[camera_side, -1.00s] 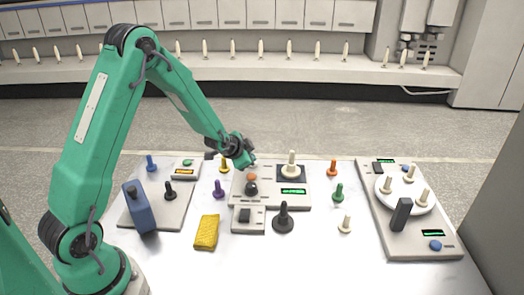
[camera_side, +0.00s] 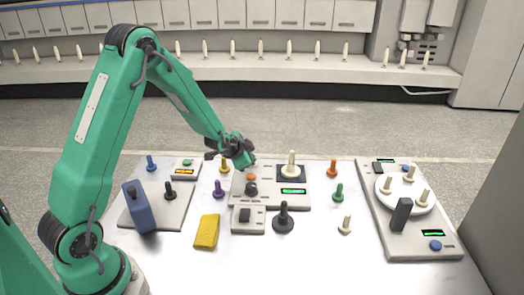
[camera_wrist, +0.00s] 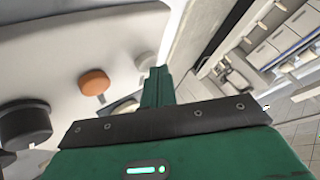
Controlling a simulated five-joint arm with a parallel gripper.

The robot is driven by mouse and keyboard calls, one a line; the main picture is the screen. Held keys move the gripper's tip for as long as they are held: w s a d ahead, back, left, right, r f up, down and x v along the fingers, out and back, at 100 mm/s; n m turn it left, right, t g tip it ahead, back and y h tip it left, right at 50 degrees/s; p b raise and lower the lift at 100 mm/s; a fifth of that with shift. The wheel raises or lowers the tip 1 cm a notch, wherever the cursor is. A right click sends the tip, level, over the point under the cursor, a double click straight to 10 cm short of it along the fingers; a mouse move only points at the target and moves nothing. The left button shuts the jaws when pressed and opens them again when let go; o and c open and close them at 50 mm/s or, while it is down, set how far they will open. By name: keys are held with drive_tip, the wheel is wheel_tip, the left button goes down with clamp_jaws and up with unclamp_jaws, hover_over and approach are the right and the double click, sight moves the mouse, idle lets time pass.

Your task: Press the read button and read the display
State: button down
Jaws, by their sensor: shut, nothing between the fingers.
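The middle grey console (camera_side: 270,203) carries an orange button (camera_side: 251,177), a dark round knob (camera_side: 251,189) and a lit green display (camera_side: 293,191) whose characters are too small to read. A cream bobbin (camera_side: 291,165) stands upright on its dark square pad. My gripper (camera_side: 248,161) is shut and empty, just behind and above the orange button in the side view. In the wrist view my shut fingers (camera_wrist: 155,88) point past the orange button (camera_wrist: 93,82), which lies to their left, apart from them. The dark knob (camera_wrist: 22,125) is further left. Which button is the read button I cannot tell.
A right console (camera_side: 385,225) holds a white turntable with cream bobbins. Loose coloured bobbins and a yellow sponge (camera_side: 207,232) lie around.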

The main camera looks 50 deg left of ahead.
drive_tip(key=shift+r, duration=0.65)
drive_tip(key=shift+r, duration=0.15)
drive_tip(key=shift+r, duration=2.4)
drive_tip(key=shift+s, duration=0.1)
